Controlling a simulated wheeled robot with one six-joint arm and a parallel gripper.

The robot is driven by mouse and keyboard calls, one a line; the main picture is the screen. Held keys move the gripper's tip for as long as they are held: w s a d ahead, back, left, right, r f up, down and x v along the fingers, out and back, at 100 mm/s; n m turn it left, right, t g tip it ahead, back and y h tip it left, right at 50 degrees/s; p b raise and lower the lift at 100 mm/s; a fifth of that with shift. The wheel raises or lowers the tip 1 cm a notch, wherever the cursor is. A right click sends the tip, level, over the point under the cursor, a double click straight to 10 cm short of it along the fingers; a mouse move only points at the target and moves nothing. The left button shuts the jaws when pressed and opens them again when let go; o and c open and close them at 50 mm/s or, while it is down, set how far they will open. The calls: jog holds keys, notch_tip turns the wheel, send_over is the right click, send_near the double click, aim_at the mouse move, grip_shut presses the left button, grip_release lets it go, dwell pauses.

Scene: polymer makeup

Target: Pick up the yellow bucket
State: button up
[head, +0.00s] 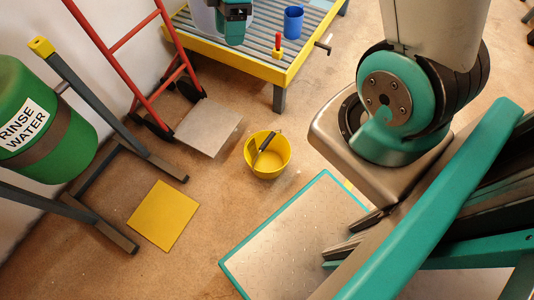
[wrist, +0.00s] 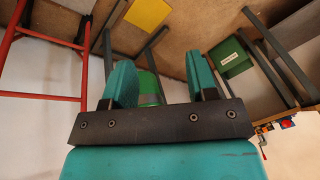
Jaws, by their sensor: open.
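The yellow bucket (head: 275,166) stands upright on the brown floor near the middle of the head view. A dark-handled tool (head: 264,146) leans inside it. The bucket does not show in the wrist view. My gripper (wrist: 162,82) shows in the wrist view with its two teal fingers spread apart and nothing between them. A green drum shows in the background beyond the gap. My gripper is apart from the bucket.
A yellow-edged slatted table (head: 290,75) holds a blue cup (head: 293,20) and a red-handled tool (head: 277,46). A red hand truck (head: 117,45), a green rinse-water drum (head: 50,125) on a stand and a yellow floor square (head: 163,215) are left. Floor around the bucket is mostly clear.

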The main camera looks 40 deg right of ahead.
jog(key=w+d+f+n+b, duration=0.1)
jog(key=d+f+b, duration=0.2)
jog(key=f, duration=0.6)
jog(key=w+d+f+n+b, duration=0.1)
jog(key=d+f+b, duration=0.2)
jog(key=f, duration=0.5)
jog(key=n+g+b, duration=0.2)
jog(key=n+b, duration=0.2)
jog(key=b, duration=0.4)
send_near(267, 140)
jog(key=shift+y, duration=0.3)
jog(key=b+x, duration=0.3)
jog(key=d+b+x, duration=0.1)
jog(key=b+x, duration=0.1)
jog(key=shift+s+f, duration=0.2)
jog(key=shift+s, duration=0.1)
jog(key=b+x, duration=0.1)
jog(key=x, duration=0.1)
jog(key=b+x, duration=0.3)
jog(key=x, duration=0.1)
jog(key=shift+w+a+f, duration=0.2)
jog(key=shift+w+a, duration=0.1)
jog(key=shift+r, duration=0.1)
grip_shut()
